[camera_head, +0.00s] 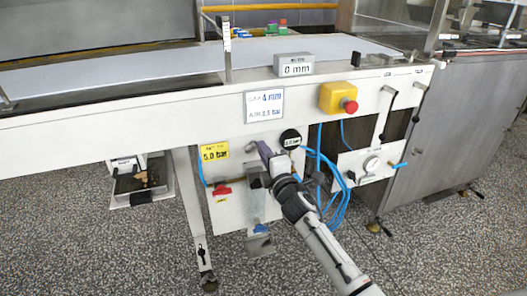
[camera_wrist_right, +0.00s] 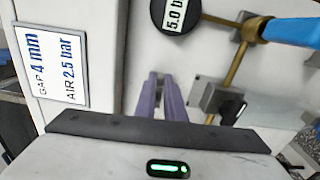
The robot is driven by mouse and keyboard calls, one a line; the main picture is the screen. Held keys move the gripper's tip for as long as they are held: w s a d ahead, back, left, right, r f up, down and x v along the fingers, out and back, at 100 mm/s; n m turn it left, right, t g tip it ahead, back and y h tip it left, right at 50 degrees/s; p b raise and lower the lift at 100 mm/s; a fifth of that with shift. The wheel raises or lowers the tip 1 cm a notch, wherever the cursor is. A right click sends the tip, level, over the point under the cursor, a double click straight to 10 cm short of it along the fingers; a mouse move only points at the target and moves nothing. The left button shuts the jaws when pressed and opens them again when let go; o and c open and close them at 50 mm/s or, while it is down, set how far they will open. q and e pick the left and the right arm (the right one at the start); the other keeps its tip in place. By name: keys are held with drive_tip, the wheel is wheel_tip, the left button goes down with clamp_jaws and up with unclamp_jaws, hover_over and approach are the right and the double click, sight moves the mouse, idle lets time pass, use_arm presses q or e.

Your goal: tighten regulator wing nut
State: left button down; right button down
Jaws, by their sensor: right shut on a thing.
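My right gripper (camera_head: 260,147) reaches up to the front panel of the machine, beside the round black gauge (camera_head: 290,139). Its purple fingers are close together in the right wrist view (camera_wrist_right: 162,78) and shut on the regulator wing nut, which they hide almost wholly. A small grey part (camera_head: 250,147) shows just left of the fingertips in the head view; I cannot tell its exact shape. The gauge (camera_wrist_right: 175,14) reads about 5.0 bar in the right wrist view, cut off by the frame. My left gripper is not in view.
A white card (camera_head: 264,105) reads gap 4 mm, air 2.5 bar. A yellow box with a red button (camera_head: 338,98) sits right of it. Blue hoses (camera_head: 335,205) hang close right of my arm. A red valve handle (camera_head: 222,191) is lower left.

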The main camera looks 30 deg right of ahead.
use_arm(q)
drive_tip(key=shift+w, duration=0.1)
use_arm(e)
drive_tip(key=shift+f+m, duration=0.15)
drive_tip(key=shift+m, duration=0.25)
drive_tip(key=c, duration=1.8)
unclamp_jaws()
drive_tip(key=shift+c, duration=0.2)
use_arm(q)
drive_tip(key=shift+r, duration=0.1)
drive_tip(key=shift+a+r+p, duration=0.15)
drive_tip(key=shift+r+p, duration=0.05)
drive_tip(key=shift+p, duration=0.65)
use_arm(e)
drive_tip(key=s+a, duration=0.2)
drive_tip(key=s, duration=0.8)
drive_tip(key=shift+s, duration=0.1)
